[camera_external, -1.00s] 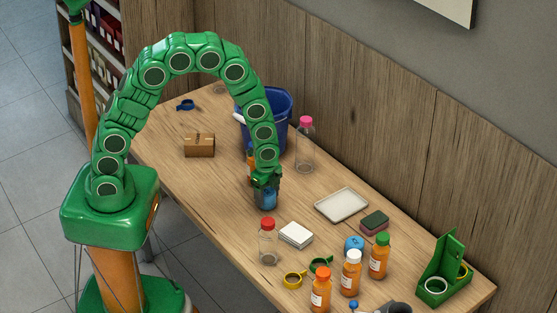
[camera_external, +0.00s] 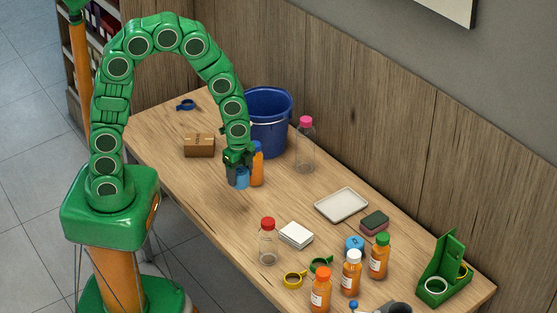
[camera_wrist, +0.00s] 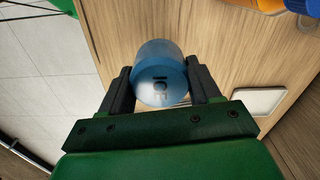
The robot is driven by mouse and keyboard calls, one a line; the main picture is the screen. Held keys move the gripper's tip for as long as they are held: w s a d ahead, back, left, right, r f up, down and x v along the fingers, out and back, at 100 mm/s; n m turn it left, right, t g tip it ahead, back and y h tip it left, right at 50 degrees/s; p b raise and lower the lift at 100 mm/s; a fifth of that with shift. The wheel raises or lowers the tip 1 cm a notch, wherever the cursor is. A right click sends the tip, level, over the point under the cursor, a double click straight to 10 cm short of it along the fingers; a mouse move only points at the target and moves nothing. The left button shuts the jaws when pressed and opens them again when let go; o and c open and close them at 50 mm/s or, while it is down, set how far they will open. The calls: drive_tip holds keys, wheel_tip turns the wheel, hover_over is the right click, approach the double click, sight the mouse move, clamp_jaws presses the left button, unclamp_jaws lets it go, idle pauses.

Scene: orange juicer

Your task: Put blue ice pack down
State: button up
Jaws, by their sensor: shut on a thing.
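The blue ice pack (camera_wrist: 160,75) is a blue cylinder with "ICE" on its end, held between my gripper's two dark fingers in the wrist view. In the outside view the ice pack (camera_external: 242,178) shows at the fingertips of my gripper (camera_external: 238,174). It is low over the table, in front of an orange bottle with a blue cap (camera_external: 257,166). I cannot tell whether the ice pack touches the tabletop (camera_external: 215,185).
A blue bucket (camera_external: 268,125) stands behind my gripper, and a brown box (camera_external: 199,146) stands to its left. A clear bottle with a pink cap (camera_external: 305,150) is to the right. Several bottles, cups and a white tray (camera_external: 341,204) fill the right part. The table in front is clear.

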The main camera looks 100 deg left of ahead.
drive_tip(key=s+d+r, duration=0.1)
drive_tip(key=s+r, duration=0.1)
drive_tip(key=s, duration=0.3)
drive_tip(key=shift+s+d+r, duration=0.15)
drive_tip(key=shift+d+r, duration=0.15)
drive_tip(key=shift+d, duration=0.05)
drive_tip(key=shift+r, duration=0.15)
wheel_tip(320, 180, up, 11)
drive_tip(key=w+a+r+n, duration=0.1)
drive_tip(key=w+a+n, duration=0.4)
drive_tip(key=a, duration=0.4)
drive_tip(key=w+a+n, duration=0.4)
drive_tip(key=a, duration=0.5)
drive_tip(key=a+f+n, duration=0.1)
drive_tip(key=a+n, duration=0.8)
drive_tip(key=a, duration=1.1)
drive_tip(key=f, duration=2.3)
drive_tip(key=shift+w+d+f, duration=0.25)
drive_tip(key=shift+w+f, duration=0.05)
drive_tip(key=shift+w, duration=0.05)
drive_tip(key=shift+f, duration=0.15)
drive_tip(key=o, duration=1)
drive_tip(key=shift+c, duration=0.2)
